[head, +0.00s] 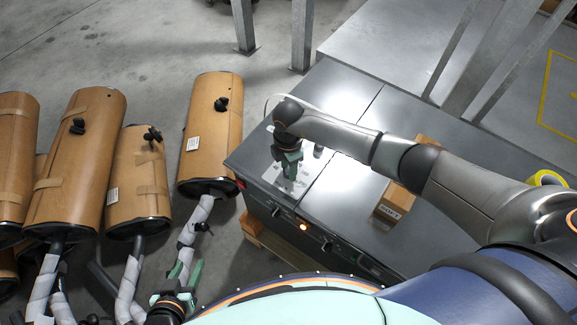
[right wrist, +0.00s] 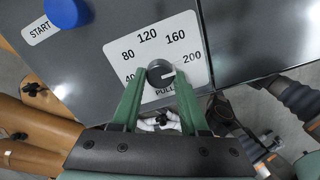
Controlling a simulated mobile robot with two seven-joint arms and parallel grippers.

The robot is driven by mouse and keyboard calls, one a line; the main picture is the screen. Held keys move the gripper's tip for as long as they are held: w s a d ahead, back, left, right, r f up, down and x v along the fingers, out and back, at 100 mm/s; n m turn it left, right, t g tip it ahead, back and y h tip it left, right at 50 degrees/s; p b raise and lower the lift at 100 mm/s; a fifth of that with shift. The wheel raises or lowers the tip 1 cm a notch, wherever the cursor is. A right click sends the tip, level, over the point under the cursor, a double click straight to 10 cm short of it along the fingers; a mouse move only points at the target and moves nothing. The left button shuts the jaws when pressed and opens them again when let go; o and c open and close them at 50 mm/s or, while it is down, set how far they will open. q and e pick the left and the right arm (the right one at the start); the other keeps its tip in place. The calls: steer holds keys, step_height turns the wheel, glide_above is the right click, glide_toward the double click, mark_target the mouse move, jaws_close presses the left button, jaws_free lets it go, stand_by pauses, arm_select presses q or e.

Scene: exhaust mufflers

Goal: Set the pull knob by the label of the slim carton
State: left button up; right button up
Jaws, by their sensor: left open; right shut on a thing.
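The pull knob (right wrist: 160,73) is a small dark round knob on a white dial plate (right wrist: 140,45) marked 40, 80, 120, 160 and 200, with PULL below. Its white pointer line points right, toward or slightly below 200. My right gripper (right wrist: 160,82) has its green fingers shut on the knob; in the head view this gripper (head: 290,172) stands over the cabinet top. The slim carton (head: 402,190) stands right of it, partly behind my right arm; its front label (head: 388,213) is too small to read.
The grey cabinet (head: 340,90) carries the dial, and a blue button (right wrist: 68,10) beside a START label. Several brown wrapped mufflers (head: 210,125) stand to the left. A yellow tape roll (head: 546,178) lies at the right. Metal posts rise behind.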

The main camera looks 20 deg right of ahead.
jaws_close()
